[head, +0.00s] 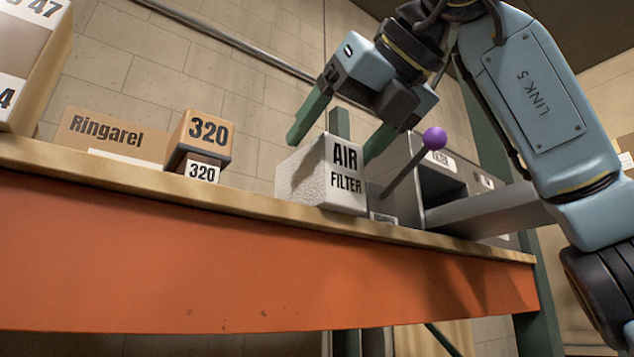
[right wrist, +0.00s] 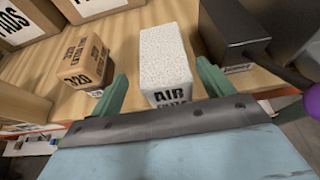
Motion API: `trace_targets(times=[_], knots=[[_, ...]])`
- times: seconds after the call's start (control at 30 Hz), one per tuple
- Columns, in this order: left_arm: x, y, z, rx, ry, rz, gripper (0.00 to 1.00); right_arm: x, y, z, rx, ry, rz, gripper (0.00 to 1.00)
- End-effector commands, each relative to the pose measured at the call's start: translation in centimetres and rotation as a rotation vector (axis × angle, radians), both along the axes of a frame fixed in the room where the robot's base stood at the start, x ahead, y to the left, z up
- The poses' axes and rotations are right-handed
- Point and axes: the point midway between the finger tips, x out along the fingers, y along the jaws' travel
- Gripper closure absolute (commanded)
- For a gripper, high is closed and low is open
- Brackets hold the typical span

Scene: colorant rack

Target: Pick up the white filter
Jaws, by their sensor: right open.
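The white filter (head: 325,177) is a white speckled block marked "AIR FILTER". It sits on the wooden shelf near its front edge. My right gripper (head: 338,144) is open above and around it, with one green finger at each side. In the right wrist view the filter (right wrist: 166,58) stands between the two fingers of my right gripper (right wrist: 160,92), with a gap showing on the left side. Whether the right finger touches it I cannot tell. My left gripper is not in view.
A brown 320 box (head: 203,135) stands left of the filter. A grey machine (head: 440,178) with a purple-knobbed lever (head: 434,139) stands close on the right. A Ringarel box (head: 112,137) is further left. The shelf has an orange front beam (head: 230,255).

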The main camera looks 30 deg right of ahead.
Motion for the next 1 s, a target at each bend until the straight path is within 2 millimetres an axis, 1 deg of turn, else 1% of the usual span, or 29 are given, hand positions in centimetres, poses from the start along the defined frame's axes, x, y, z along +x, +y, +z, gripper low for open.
trace_targets(times=[0.03, 0.1, 0.2, 0.3, 0.4, 0.57, 0.6, 0.93, 0.97, 1.0], knots=[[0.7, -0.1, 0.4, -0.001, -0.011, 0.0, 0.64, 0.7, -0.2, -0.2, 0.0, 0.005, -0.002, 0.2], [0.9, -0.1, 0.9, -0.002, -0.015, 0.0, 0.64, 1.8, -0.4, -0.5, -0.001, 0.005, -0.003, 0.2], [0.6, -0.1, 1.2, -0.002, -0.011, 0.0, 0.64, 3.2, -0.4, -1.0, -0.001, 0.005, -0.002, 0.2], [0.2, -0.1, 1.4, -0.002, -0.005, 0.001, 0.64, 4.1, -0.3, -1.5, -0.001, 0.003, -0.002, 0.2], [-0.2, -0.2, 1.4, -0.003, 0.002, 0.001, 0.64, 4.5, -0.2, -1.6, 0.0, 0.001, -0.001, 0.2], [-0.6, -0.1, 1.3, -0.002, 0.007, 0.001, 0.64, 4.5, -0.2, -1.7, 0.001, 0.0, -0.001, 0.2], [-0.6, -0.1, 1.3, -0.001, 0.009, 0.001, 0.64, 4.5, -0.2, -1.7, 0.0, 0.001, -0.001, 0.21], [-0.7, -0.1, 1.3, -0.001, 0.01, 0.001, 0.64, 4.5, -0.2, -1.7, 0.0, 0.001, -0.001, 0.65], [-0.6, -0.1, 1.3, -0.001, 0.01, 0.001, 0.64, 4.5, -0.2, -1.7, 0.0, 0.001, -0.001, 0.68], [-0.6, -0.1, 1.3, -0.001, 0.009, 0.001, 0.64, 4.4, -0.2, -1.7, 0.001, 0.0, -0.001, 0.68]])
